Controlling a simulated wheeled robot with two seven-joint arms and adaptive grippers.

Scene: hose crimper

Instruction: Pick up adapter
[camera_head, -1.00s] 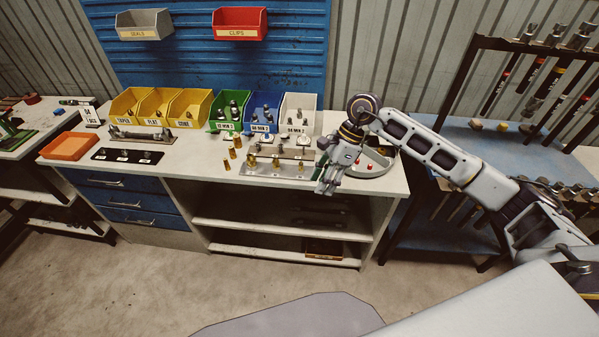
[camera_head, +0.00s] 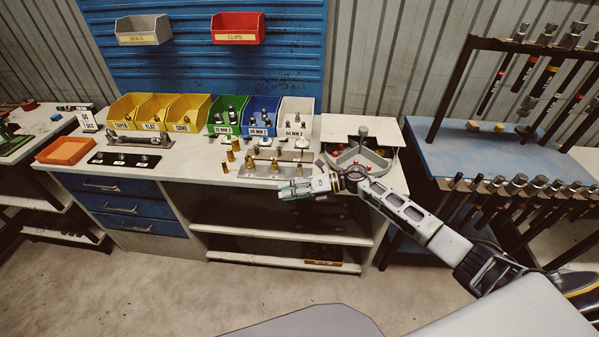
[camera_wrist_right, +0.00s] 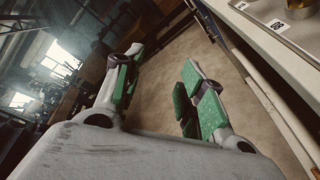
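I cannot tell which fitting is the adapter. Dark metal fittings stand in the green bin (camera_head: 224,128), blue bin (camera_head: 258,129) and white bin (camera_head: 294,130) on the bench. Brass fittings (camera_head: 235,146) stand upright in front of them, and more sit on a metal plate (camera_head: 262,171) near the front edge. My right gripper (camera_head: 283,189) is at the bench's front edge, just in front of the plate, empty. In the right wrist view its green-padded fingers (camera_wrist_right: 160,92) are spread apart over the floor, and one brass piece (camera_wrist_right: 277,27) shows at upper right. My left gripper is out of view.
A round grey tray (camera_head: 350,166) with compartments stands right of the plate. Yellow bins (camera_head: 152,118), a dark strip with small parts (camera_head: 124,159) and an orange tray (camera_head: 66,150) are to the left. A hose rack (camera_head: 480,136) stands right. Open shelves lie under the bench top.

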